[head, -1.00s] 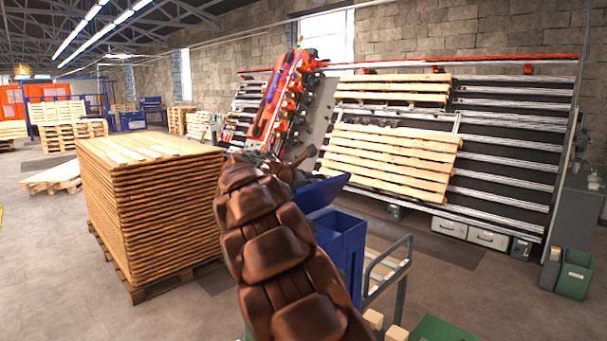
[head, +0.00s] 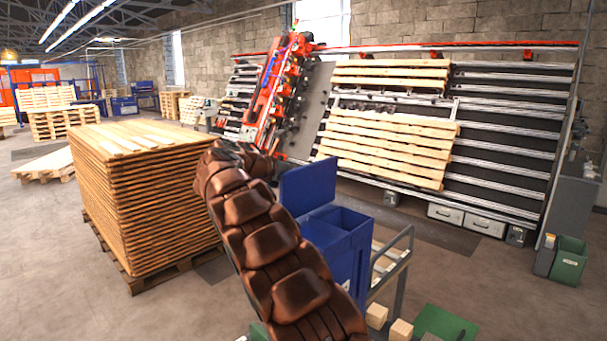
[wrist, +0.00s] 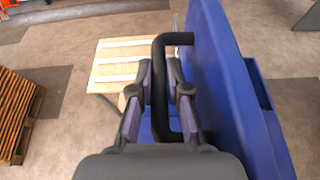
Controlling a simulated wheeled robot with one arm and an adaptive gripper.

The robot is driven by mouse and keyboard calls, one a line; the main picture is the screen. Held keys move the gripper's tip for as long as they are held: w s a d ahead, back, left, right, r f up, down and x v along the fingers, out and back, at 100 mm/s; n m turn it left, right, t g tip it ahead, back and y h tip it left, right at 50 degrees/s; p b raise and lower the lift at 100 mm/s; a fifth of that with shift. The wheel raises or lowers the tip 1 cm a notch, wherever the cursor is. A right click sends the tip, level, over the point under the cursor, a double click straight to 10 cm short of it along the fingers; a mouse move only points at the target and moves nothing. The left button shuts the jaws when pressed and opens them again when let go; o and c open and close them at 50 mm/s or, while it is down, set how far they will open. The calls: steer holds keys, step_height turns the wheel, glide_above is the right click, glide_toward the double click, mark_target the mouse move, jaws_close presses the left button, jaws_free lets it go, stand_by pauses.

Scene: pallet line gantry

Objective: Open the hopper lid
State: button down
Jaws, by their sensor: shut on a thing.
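The hopper (head: 338,260) is a blue box right of my arm in the head view, with its top open. Its blue lid (head: 308,186) stands steeply raised at the hopper's left side. In the wrist view the lid (wrist: 222,75) is a tall blue panel on the right, with a black bar handle (wrist: 161,50) on its near face. My gripper (wrist: 162,75) is shut on this handle, with one finger on each side. My arm hides the gripper in the head view.
A tall stack of wooden boards (head: 145,195) stands left of my arm. A metal-railed cart (head: 390,265) is right of the hopper. Wood blocks (head: 400,329) and a green bin (head: 568,262) are at the right. Open floor lies between the hopper and the pallet rack.

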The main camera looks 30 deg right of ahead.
steer(key=shift+w+a+f, duration=0.1)
steer(key=shift+f, duration=0.05)
stand_by(0.3)
steer(key=c, duration=1.4)
jaws_free()
steer(key=v, duration=1.2)
steer(key=shift+w+a+f, duration=0.1)
